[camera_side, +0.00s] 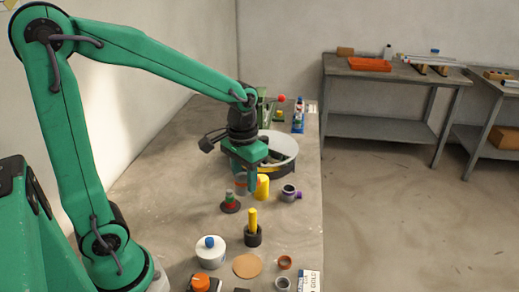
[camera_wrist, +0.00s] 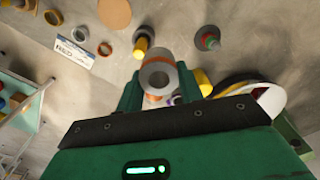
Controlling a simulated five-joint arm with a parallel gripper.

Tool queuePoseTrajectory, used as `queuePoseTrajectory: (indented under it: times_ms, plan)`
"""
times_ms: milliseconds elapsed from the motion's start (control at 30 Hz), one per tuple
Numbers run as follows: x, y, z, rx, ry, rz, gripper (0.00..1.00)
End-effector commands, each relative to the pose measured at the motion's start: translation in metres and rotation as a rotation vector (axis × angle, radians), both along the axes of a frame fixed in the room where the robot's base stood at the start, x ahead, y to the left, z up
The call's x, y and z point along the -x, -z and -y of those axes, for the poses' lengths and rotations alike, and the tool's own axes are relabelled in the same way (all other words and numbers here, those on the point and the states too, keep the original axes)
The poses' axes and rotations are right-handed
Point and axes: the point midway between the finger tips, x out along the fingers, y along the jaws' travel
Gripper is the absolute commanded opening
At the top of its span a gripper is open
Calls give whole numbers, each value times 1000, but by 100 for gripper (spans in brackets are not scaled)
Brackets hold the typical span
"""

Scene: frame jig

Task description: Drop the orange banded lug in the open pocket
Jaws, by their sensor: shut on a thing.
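My gripper (camera_wrist: 157,88) is shut on the orange banded lug (camera_wrist: 155,66), a grey cylinder with an orange band and a hole in its end. In the side view the lug (camera_side: 241,183) hangs between the fingers of my gripper (camera_side: 246,182), above the table near a yellow cylinder (camera_side: 262,187). A round black fixture (camera_side: 288,168) with a pale, partly open top stands just behind my gripper. It also shows at the right of the wrist view (camera_wrist: 232,91). My gripper hides part of it, and I cannot tell where the open pocket is.
A red and green stacked piece (camera_side: 230,203) is close on the left. A grey and purple part (camera_side: 289,193) is on the right. A yellow peg in a black holder (camera_side: 253,236), a white lidded pot (camera_side: 211,252) and a cork disc (camera_side: 247,265) stand nearer the camera.

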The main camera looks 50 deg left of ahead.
Motion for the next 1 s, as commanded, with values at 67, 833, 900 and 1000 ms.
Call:
queuePoseTrajectory:
  times_ms: [67, 833, 900, 1000]
  plan:
    - [0, 0, 0, 0, 0, 0, 10]
    - [0, -18, 0, 0, 0, 1, 10]
    - [0, -19, 0, 0, 0, 1, 10]
    - [0, -20, 0, 0, 0, 1, 10]
